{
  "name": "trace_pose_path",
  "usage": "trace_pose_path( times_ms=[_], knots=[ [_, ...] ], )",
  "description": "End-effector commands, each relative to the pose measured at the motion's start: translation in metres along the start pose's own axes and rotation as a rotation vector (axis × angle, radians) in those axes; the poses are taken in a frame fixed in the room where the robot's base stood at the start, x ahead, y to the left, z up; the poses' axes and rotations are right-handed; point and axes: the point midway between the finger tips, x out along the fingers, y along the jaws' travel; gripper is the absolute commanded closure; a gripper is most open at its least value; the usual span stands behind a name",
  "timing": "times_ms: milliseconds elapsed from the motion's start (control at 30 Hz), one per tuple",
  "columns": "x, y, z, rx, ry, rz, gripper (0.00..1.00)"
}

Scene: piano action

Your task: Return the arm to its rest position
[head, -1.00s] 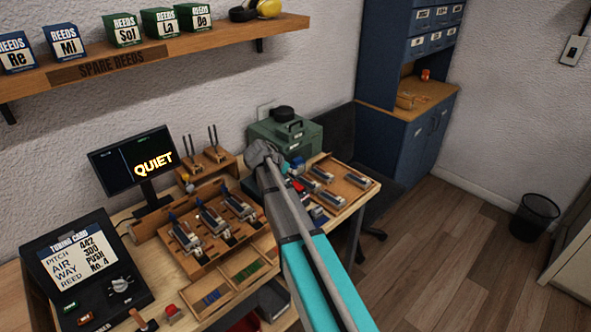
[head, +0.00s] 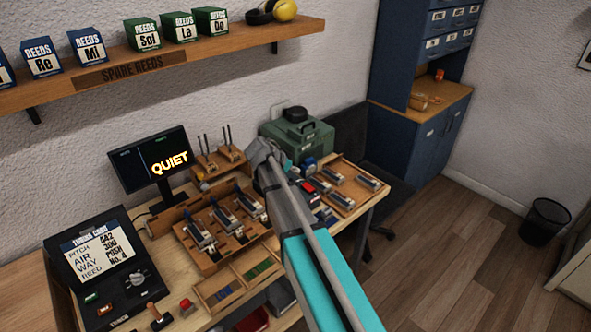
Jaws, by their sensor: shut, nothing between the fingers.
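My grey and teal arm reaches up from the bottom of the head view over the workbench. Its grey far end, with my gripper (head: 287,163), is above the bench, in front of the green case. The fingers are small and mostly hidden by the arm; the gripper is shut and holds nothing that I can see.
The workbench carries a wooden reed rack (head: 222,226), a tray of reed parts (head: 368,166), a green case (head: 297,138), a screen reading QUIET (head: 150,160) and a tuning card box (head: 98,260). A shelf (head: 190,58) hangs above. Open floor lies right.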

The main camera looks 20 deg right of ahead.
Motion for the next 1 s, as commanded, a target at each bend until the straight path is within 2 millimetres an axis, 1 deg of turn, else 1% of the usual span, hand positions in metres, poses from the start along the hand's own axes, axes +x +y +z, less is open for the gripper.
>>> trace_pose_path(
  times_ms=[267, 367, 467, 567, 667, 867, 1000],
  knots=[
    [0.001, 0.002, 0.0, -0.003, -0.003, 0.001, 1.0],
    [0.0, 0.007, 0.004, -0.025, -0.018, 0.001, 1.0],
    [-0.002, 0.016, 0.013, -0.069, -0.051, -0.001, 1.0],
    [-0.005, 0.031, 0.026, -0.145, -0.105, -0.008, 1.0],
    [-0.01, 0.05, 0.044, -0.246, -0.176, -0.025, 1.0],
    [-0.026, 0.091, 0.087, -0.491, -0.341, -0.1, 1.0],
    [-0.041, 0.12, 0.116, -0.667, -0.449, -0.186, 1.0]
  ],
)
